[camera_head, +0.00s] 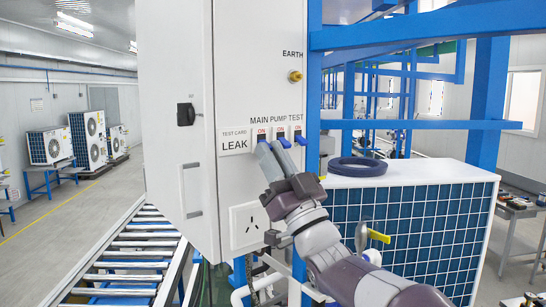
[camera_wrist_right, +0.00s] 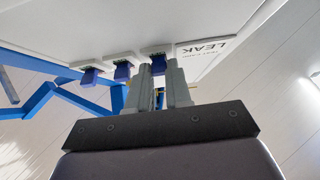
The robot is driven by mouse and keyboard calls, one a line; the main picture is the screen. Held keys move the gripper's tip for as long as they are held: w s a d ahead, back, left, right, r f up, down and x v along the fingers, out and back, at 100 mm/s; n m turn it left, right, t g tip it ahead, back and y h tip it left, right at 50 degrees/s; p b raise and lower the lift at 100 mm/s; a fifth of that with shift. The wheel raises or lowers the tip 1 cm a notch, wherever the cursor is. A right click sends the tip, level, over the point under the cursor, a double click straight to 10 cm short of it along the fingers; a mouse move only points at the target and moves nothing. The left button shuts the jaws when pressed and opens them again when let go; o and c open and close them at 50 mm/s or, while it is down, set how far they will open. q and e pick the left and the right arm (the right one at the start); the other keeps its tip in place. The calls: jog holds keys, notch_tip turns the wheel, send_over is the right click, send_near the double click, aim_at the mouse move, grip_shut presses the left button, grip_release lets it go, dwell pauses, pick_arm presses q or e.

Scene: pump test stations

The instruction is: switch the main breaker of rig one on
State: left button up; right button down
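The main breaker (camera_head: 262,134) is the leftmost of three under the MAIN PUMP TEST lettering, with an ON mark at its top. My right gripper (camera_head: 270,151) is just below and in front of it, hiding its lever in the head view. In the right wrist view, its blue lever (camera_wrist_right: 158,66) shows at the fingertips of my right gripper (camera_wrist_right: 160,74). The two fingers stand a little apart, with a gap between them. I cannot tell whether they touch the lever. My left gripper is not in view.
The pump breaker (camera_head: 284,141) and test breaker (camera_head: 299,140) sit close to the right, blue levers angled down. A LEAK card (camera_head: 235,141) is on the left. A brass earth terminal (camera_head: 295,76) sticks out above, and a socket (camera_head: 247,225) is below. Blue frame bars (camera_head: 420,124) stand right.

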jog(key=shift+s+d+r+g+h+p, duration=0.1)
jog(key=shift+r+g+h+p, duration=0.25)
jog(key=shift+g+h+p, duration=0.2)
jog(key=shift+d+r+g+h+p, duration=0.1)
jog(key=shift+r+g+h+p, duration=0.35)
jog(key=shift+g+p, duration=0.3)
jog(key=shift+s+r+g+h+p, duration=0.2)
jog(key=shift+g+h+p, duration=0.3)
jog(key=shift+g, duration=0.4)
jog(key=shift+r+g+h, duration=0.15)
jog(key=shift+g+h, duration=0.25)
jog(key=shift+g, duration=0.2)
jog(key=shift+w+r+g+h, duration=0.1)
jog(key=shift+r+g+h, duration=0.25)
jog(key=shift+g, duration=0.25)
jog(key=shift+r+g+h, duration=0.2)
jog(key=shift+g+h, duration=0.25)
jog(key=shift+g, duration=0.15)
jog(key=shift+r+g+h, duration=0.2)
jog(key=shift+g+h, duration=0.2)
jog(key=shift+g, duration=0.3)
